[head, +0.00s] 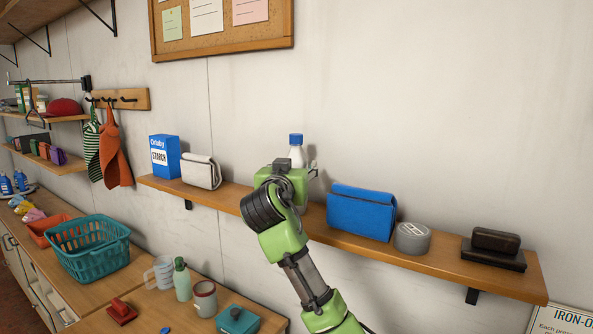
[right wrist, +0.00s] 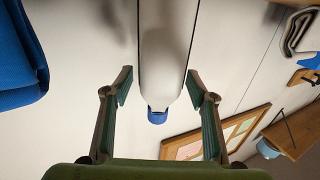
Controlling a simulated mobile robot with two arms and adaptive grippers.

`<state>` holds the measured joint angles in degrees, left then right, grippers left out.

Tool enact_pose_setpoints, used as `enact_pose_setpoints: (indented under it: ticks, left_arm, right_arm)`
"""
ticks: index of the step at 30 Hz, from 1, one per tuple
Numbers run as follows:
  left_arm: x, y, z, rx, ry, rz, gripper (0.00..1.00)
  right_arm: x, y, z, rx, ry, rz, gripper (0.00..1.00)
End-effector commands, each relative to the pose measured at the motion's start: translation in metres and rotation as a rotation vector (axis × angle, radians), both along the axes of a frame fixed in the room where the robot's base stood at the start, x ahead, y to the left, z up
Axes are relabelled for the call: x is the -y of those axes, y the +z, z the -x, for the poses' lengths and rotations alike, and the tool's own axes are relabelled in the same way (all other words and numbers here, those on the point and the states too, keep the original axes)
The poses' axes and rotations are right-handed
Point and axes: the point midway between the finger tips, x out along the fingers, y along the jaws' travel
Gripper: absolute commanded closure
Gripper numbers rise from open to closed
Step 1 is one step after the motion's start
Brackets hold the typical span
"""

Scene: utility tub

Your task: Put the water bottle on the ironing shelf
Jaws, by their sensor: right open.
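The water bottle (head: 297,155), white with a blue cap, stands upright at the wall shelf (head: 226,197), behind my right gripper (head: 300,172) in the head view. Its lower part is hidden there by the gripper. In the right wrist view the bottle (right wrist: 168,45) lies between the two spread fingers of my right gripper (right wrist: 160,82), with a gap on each side. The gripper is open and holds nothing. The bottle's base is out of that frame. My left gripper is not in view.
The shelf also holds a starch box (head: 164,157) and folded white cloth (head: 201,171) to the left, and a folded blue cloth (head: 361,212), grey tin (head: 412,238) and dark block (head: 494,246) to the right. Below, a counter carries a teal basket (head: 91,250) and mugs.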

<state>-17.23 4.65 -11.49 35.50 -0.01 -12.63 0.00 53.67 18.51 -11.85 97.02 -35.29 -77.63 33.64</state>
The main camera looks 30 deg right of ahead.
Motion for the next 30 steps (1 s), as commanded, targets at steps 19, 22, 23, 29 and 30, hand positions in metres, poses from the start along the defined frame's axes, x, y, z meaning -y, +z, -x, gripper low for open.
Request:
enact_pose_setpoints:
  ticks: [19,22,23,29,30]
  left_arm:
    - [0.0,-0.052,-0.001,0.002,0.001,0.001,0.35]
    - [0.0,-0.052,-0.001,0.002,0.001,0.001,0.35]
    - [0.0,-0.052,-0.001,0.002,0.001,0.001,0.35]
    - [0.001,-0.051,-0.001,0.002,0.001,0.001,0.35]
    - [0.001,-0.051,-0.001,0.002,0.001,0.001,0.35]
  right_arm:
    - [-0.071,-0.001,0.072,0.001,0.0,0.0,0.48]
    - [-0.072,0.0,0.073,0.001,-0.001,0.001,0.48]
    - [-0.072,0.0,0.073,0.001,-0.001,0.001,0.48]
    - [-0.072,0.0,0.072,0.001,0.0,0.001,0.48]
    - [-0.071,0.0,0.072,0.001,0.0,0.001,0.48]
